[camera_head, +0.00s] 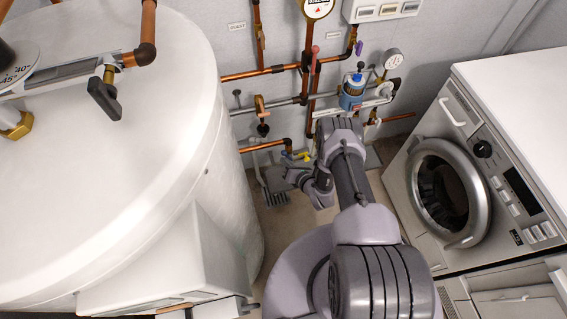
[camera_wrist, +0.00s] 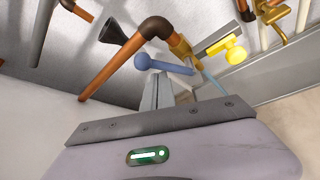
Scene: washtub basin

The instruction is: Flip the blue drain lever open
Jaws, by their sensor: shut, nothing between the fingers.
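The blue drain lever (camera_wrist: 165,66) is in the wrist view, a slim bar with a round knob at its left end. It runs right to a brass fitting at the end of a copper elbow pipe (camera_wrist: 158,28). My gripper (camera_wrist: 157,80) is shut and empty, its fingertips just below the lever near the knob. I cannot tell whether they touch it. In the head view my gripper (camera_head: 289,174) is low by the wall, just below a small blue part beside the yellow handle (camera_head: 302,156). The lever is too small there to make out fully.
The yellow handle (camera_wrist: 227,48) sits right of the lever. A black funnel (camera_wrist: 113,31) is to the left. A large white tank (camera_head: 130,130) fills the left, and a washing machine (camera_head: 450,190) stands right. A floor drain grate (camera_head: 277,198) lies below the pipes.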

